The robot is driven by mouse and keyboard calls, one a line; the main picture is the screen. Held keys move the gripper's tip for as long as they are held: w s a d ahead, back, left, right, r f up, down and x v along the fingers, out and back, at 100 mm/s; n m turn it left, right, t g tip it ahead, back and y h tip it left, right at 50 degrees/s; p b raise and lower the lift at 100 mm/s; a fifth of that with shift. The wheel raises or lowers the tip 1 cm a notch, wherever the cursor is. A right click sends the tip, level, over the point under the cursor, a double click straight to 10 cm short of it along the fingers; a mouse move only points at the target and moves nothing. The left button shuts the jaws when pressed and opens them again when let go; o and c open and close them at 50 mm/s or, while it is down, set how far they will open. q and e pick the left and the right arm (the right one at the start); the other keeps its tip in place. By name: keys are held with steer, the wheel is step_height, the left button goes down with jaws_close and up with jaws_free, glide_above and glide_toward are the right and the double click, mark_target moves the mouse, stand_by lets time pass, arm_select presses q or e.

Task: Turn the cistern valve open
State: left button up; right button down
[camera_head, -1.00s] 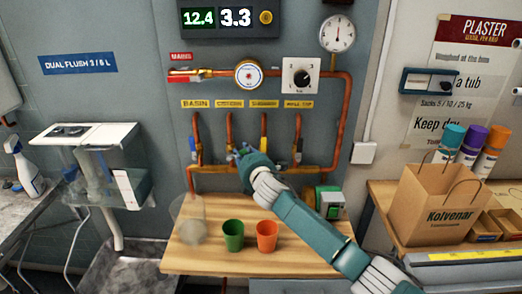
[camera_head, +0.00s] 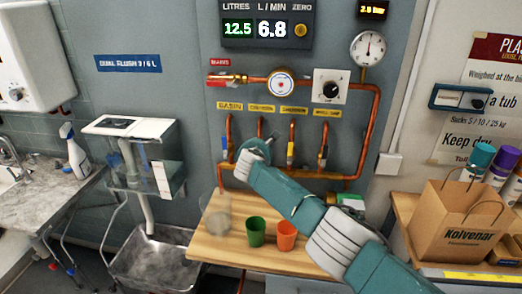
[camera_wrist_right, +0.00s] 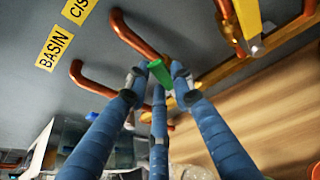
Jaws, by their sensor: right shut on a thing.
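The cistern valve's green handle (camera_wrist_right: 160,73) sits between the fingers of my right gripper in the right wrist view. My right gripper (camera_head: 258,147) reaches the second pipe from the left on the wall in the head view, under the cistern label (camera_head: 262,108), and hides most of that valve. The gripper (camera_wrist_right: 155,82) is shut on the green handle. How far the handle is turned cannot be told. The display (camera_head: 267,27) reads 12.5 litres and 6.8 L/min. My left gripper is not in view.
The blue-handled basin valve (camera_head: 225,144) is close at left and a yellow-handled valve (camera_head: 290,152) close at right. Copper pipes (camera_head: 375,130) frame them. Green (camera_head: 255,232) and orange (camera_head: 286,236) cups stand on the wooden bench below. A glass cistern (camera_head: 145,170) is at left.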

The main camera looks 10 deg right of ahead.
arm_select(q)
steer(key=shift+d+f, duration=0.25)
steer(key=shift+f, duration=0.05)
arm_select(e)
steer(key=shift+a+n, duration=0.2)
steer(key=shift+n, duration=0.1)
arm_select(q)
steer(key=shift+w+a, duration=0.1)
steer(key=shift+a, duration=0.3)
arm_select(e)
steer(key=c, duration=1.5)
jaws_free()
steer(key=shift+w, duration=0.1)
steer(key=shift+o, duration=0.2)
steer(key=v, duration=1.2)
steer(key=shift+a, duration=0.2)
